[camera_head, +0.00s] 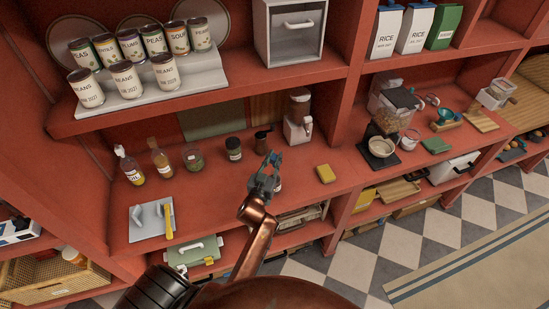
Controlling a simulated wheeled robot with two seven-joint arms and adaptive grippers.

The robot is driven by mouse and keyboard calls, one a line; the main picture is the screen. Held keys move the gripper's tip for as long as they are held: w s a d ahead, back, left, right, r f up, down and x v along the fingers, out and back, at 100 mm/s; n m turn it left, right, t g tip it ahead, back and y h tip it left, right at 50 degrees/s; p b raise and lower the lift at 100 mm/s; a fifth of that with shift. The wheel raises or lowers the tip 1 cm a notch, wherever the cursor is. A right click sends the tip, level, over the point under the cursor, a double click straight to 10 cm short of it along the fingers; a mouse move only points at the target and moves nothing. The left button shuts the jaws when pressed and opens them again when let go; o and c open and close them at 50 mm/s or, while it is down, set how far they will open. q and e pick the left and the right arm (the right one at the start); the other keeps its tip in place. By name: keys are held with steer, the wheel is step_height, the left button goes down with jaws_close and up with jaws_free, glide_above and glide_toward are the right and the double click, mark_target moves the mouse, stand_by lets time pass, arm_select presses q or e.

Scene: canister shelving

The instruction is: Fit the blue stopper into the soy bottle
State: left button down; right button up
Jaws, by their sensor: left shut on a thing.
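My left gripper (273,160) is over the counter shelf, its arm coming up from the bottom of the view. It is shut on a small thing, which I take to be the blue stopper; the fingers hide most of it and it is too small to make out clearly. A dark bottle with a pale label (277,184) stands right beside and partly behind the gripper; it is likely the soy bottle, but its name cannot be read and its top is hidden. I cannot tell whether the gripper touches it. My right gripper is not in view.
An oil bottle (130,168), an amber bottle (160,160) and two jars stand to the left. A brown grinder (262,142) is just behind the gripper, a yellow block (325,173) to the right. A grey tray (150,229) lies front left. Cans line the shelf above.

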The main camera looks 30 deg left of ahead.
mark_target(274, 157)
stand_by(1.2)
arm_select(q)
steer(key=shift+p, duration=0.45)
steer(key=shift+f+b, duration=0.3)
steer(key=shift+f, duration=0.05)
steer(key=shift+f+b, duration=0.95)
steer(key=shift+f, duration=0.45)
steer(key=c, duration=1.7)
jaws_free()
steer(key=shift+r, duration=0.25)
step_height(274, 157, up, 10)
steer(key=shift+f, duration=0.25)
